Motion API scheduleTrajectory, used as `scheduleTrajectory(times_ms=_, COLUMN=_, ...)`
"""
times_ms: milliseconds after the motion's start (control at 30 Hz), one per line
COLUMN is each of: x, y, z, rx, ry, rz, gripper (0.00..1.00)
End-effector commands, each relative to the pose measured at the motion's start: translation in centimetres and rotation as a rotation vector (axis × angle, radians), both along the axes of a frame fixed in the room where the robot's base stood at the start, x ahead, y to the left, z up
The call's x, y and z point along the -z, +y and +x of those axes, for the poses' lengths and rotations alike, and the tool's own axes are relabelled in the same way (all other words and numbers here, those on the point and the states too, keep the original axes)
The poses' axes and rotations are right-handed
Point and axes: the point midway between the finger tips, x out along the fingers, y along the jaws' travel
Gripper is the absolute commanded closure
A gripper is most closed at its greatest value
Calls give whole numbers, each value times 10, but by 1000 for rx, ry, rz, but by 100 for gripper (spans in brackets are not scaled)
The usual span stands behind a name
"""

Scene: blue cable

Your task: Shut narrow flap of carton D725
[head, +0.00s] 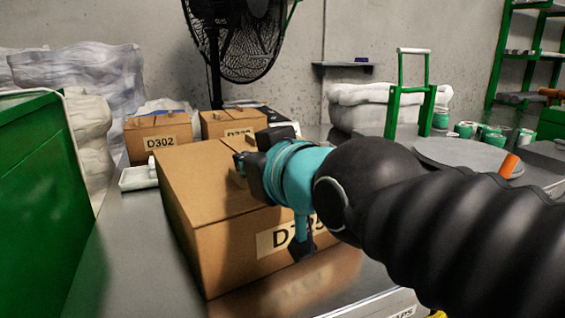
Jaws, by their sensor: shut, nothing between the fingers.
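Carton D725 (205,245) is a brown box on the metal table, left of centre in the head view. Its front label (272,240) is partly covered by my arm, so only some characters show. The visible left part of its top looks flat, with a seam running across it. I cannot make out the narrow flap; my gripper and wrist hide the right part of the top. My gripper (243,163) is shut and empty, over the carton's top near its far side. I cannot tell whether it touches the cardboard.
Carton D302 (158,136) and another small carton (227,123) stand behind. A white tray (138,177) lies left of the carton. A green cabinet (40,190) borders the left. A green-handled frame (408,95), green-white cups (490,135) and a grey disc (465,155) stand at the right.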

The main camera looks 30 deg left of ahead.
Motion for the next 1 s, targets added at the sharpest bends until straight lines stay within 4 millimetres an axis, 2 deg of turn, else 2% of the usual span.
scheduleTrajectory(times_ms=33, x=-12, y=-1, z=1, rx=2, ry=-2, rz=2, gripper=100)
scheduleTrajectory(times_ms=167, x=-39, y=-2, z=2, rx=6, ry=-3, rz=4, gripper=100)
scheduleTrajectory(times_ms=400, x=-45, y=-42, z=-22, rx=7, ry=-3, rz=6, gripper=100)
scheduleTrajectory(times_ms=600, x=-53, y=-69, z=-38, rx=6, ry=-4, rz=5, gripper=100)
scheduleTrajectory(times_ms=800, x=-56, y=-82, z=-47, rx=6, ry=-1, rz=3, gripper=100)
scheduleTrajectory(times_ms=1000, x=-55, y=-85, z=-49, rx=8, ry=13, rz=1, gripper=100)
